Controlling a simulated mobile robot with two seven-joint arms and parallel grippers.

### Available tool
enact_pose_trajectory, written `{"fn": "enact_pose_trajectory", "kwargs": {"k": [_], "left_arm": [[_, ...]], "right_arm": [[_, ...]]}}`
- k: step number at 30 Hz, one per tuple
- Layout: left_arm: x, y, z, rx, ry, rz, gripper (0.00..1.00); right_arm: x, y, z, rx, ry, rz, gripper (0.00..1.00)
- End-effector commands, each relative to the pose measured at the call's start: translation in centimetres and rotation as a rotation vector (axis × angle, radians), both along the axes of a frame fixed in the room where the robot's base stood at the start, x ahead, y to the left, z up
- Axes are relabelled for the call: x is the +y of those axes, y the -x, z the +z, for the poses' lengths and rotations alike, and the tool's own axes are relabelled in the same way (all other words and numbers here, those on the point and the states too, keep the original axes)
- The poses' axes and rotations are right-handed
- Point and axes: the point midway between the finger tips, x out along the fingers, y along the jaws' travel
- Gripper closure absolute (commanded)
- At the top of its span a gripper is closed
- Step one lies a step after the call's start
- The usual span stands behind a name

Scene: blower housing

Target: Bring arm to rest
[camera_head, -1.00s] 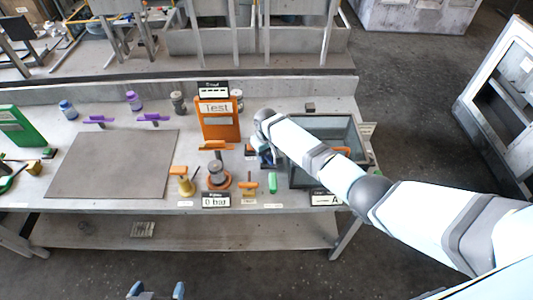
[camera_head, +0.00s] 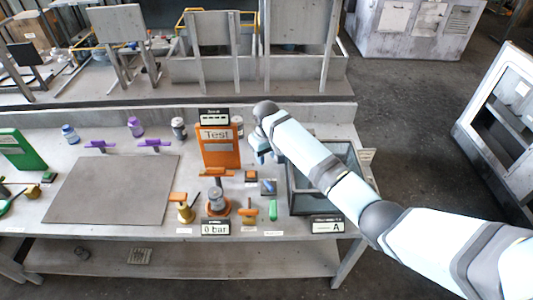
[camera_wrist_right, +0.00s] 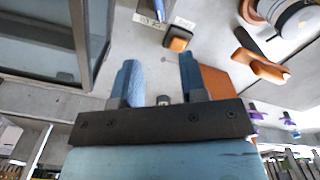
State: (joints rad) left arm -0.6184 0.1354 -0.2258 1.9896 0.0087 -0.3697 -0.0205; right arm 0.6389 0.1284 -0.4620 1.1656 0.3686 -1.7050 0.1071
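My right gripper (camera_head: 262,156) is above the workbench (camera_head: 330,118), between the orange Test board (camera_head: 221,148) and the clear-walled bin marked A (camera_head: 300,190). In the right wrist view its two blue fingers (camera_wrist_right: 160,80) are spread apart with nothing between them. The fingertips are clear of the small items below. My right arm reaches in from the right and crosses over the bin, hiding part of it. My left gripper is not in view.
A small blue item (camera_head: 269,186) lies on a dark pad near the bin. A gauge unit (camera_head: 216,202) labelled 0 bar, a brass piece (camera_head: 186,212) and a green piece (camera_head: 273,210) stand near the front edge. A grey mat (camera_head: 112,190) fills the left side.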

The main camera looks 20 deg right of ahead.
Motion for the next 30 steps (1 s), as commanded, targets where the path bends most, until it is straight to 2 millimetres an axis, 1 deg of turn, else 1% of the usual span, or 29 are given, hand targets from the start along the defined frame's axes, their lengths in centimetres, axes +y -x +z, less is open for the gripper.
{"fn": "enact_pose_trajectory", "kwargs": {"k": [3, 6, 19, 21, 23, 26, 29, 30], "left_arm": [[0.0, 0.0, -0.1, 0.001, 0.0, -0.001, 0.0], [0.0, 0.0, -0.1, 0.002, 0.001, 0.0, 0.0], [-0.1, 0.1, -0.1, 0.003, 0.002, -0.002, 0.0], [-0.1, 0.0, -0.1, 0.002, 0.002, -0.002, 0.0], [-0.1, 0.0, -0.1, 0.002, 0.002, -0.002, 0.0], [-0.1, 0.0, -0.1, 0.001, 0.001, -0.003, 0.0], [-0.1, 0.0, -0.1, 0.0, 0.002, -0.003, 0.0], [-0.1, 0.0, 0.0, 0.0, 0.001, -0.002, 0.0]], "right_arm": [[0.0, 0.0, 0.8, -0.001, 0.0, 0.0, 0.61], [0.0, 0.0, 1.1, 0.0, 0.0, 0.0, 0.61], [0.0, 0.0, 1.1, 0.0, -0.001, 0.0, 0.61], [0.1, 0.4, 0.8, 0.0, -0.003, 0.002, 0.61], [0.3, 1.3, 0.2, -0.004, -0.01, 0.007, 0.61], [0.8, 4.1, -1.5, -0.018, -0.029, 0.02, 0.61], [1.2, 8.4, -3.2, -0.044, -0.056, 0.031, 0.61], [1.2, 10.1, -3.6, -0.058, -0.067, 0.033, 0.61]]}}
